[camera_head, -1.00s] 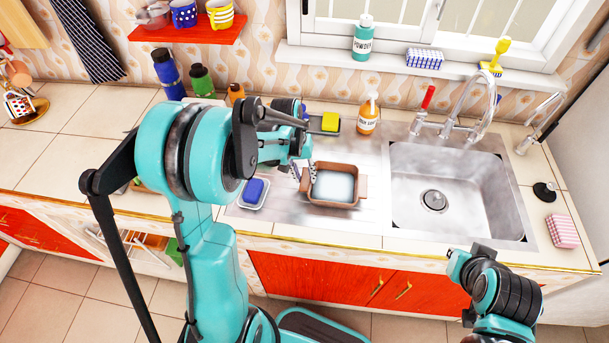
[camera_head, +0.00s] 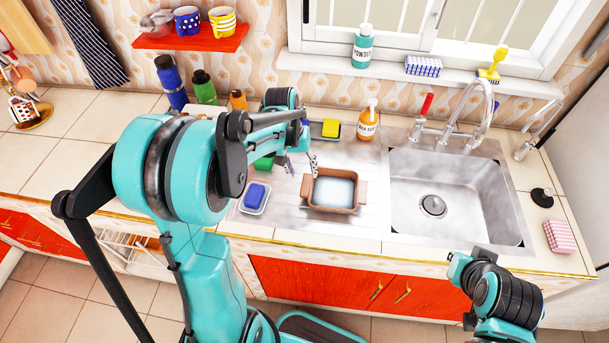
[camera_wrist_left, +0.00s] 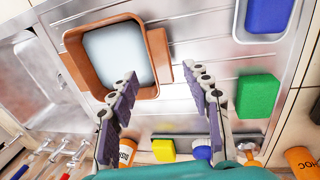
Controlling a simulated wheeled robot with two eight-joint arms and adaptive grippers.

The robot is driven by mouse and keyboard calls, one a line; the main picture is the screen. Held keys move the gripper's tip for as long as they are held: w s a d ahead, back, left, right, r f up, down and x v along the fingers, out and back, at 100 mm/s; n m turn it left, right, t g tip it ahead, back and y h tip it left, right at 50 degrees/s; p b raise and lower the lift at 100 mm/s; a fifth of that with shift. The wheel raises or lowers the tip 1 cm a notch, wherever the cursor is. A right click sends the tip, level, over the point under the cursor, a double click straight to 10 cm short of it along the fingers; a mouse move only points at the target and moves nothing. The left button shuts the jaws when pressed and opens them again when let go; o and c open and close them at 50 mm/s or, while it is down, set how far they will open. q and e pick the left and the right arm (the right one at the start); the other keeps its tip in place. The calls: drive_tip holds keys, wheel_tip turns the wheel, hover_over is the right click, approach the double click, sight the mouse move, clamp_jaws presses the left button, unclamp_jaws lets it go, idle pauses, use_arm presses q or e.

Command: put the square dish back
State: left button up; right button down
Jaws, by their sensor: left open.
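The square dish (camera_head: 318,205) is brown with a pale inside and two side handles. It sits level on the metal drainboard, left of the sink. In the left wrist view the dish (camera_wrist_left: 85,72) is at upper left, fully inside the picture except for small parts near the fingers. My left gripper (camera_head: 301,163) is above the drainboard at the dish's far left side. In the left wrist view its fingers (camera_wrist_left: 164,85) are apart with nothing between them. My right arm shows at lower right, but its gripper cannot be made out.
A blue sponge (camera_head: 256,194) in a small tray is left of the dish. A green sponge (camera_wrist_left: 257,96) and a yellow sponge (camera_head: 330,127) lie nearby. A soap bottle (camera_head: 367,124) stands behind. The sink (camera_head: 455,190) is empty at right. A red shelf (camera_head: 190,40) hangs upper left.

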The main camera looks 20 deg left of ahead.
use_arm(q)
wheel_tip(320, 180, up, 6)
drive_tip(key=a+p, duration=0.1)
drive_tip(key=s+d+r+m+t+y, duration=0.1)
drive_tip(key=s+d+r+t, duration=0.1)
drive_tip(key=s, duration=0.5)
drive_tip(key=s+d+r+m+t+y, duration=0.1)
drive_tip(key=s+d+r+m+t, duration=0.1)
drive_tip(key=s, duration=0.5)
drive_tip(key=d+r+t, duration=0.1)
drive_tip(key=d+t, duration=0.1)
drive_tip(key=d, duration=0.1)
drive_tip(key=shift+d+t, duration=0.3)
drive_tip(key=shift+d, duration=0.1)
drive_tip(key=shift+f, duration=0.1)
